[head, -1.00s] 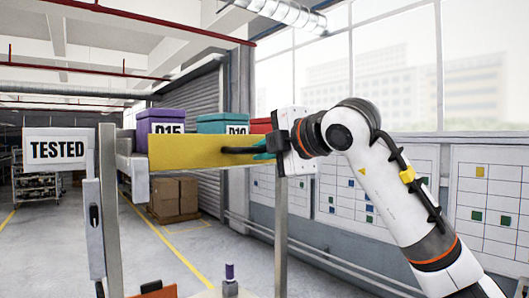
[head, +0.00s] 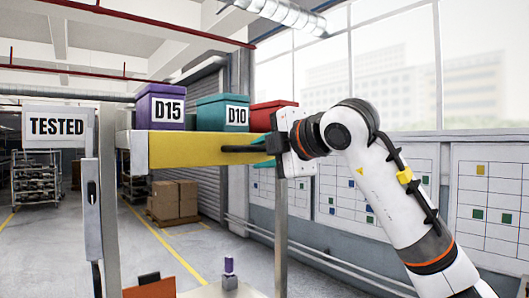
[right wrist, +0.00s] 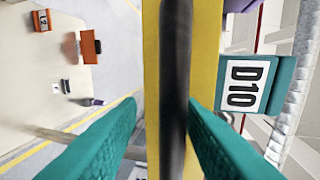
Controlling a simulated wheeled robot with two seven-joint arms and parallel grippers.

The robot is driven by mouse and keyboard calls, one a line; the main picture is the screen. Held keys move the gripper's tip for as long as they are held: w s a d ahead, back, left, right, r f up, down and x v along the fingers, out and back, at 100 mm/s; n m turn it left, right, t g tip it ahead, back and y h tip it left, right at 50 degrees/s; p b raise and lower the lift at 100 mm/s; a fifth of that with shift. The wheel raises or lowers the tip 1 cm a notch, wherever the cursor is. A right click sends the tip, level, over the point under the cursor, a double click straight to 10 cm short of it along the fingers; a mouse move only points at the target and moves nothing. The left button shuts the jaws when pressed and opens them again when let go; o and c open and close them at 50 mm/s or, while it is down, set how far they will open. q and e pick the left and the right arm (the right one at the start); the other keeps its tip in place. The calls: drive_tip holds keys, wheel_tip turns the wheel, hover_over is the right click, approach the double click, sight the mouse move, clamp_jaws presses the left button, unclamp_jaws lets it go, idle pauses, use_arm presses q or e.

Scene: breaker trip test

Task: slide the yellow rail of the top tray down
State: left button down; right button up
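The yellow rail (head: 185,150) runs along the front of the top tray, below the bins, and carries a black bar handle (head: 238,149). In the right wrist view the black handle (right wrist: 175,70) stands in front of the yellow rail (right wrist: 151,60). My right gripper (right wrist: 163,105) has its teal fingers on either side of the handle. The finger nearer the bins seems to touch it; a gap shows on the other side. I read the gripper as open around the handle. In the head view it covers the handle's right end. My left gripper is not in view.
A purple D15 bin (head: 160,98), a teal D10 bin (head: 210,116) and a red bin (head: 262,117) stand behind the rail. A TESTED sign (head: 58,127) and a metal post (head: 109,190) stand at left. Cardboard boxes (head: 175,199) stand on the floor behind.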

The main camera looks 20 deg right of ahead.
drive_tip(key=b+v, duration=0.3)
drive_tip(key=v, duration=0.9)
idle(0.8)
